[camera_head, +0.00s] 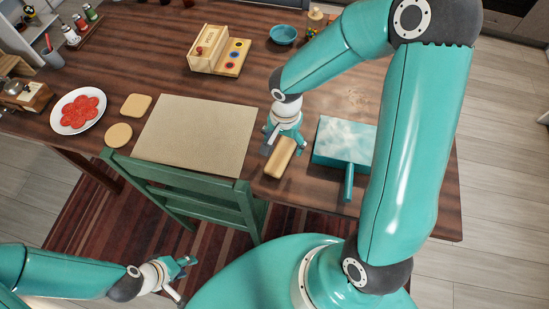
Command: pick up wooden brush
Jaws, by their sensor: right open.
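A tan, oblong wooden piece with rounded ends (281,159) lies on the brown table near its front edge; it looks like the wooden brush, though I cannot make out bristles. My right gripper (282,146) is open just above and at the far end of the brush, with its fingers pointing down. I cannot tell whether the fingers touch it. My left gripper (184,279) is open and empty, low in front of the table and away from the brush.
A beige mat (195,132) lies left of the brush, with a green chair (185,185) in front. A teal-and-white block with a handle (338,140) is close on the right. A wooden box (208,58) and blue bowl (283,34) stand farther back.

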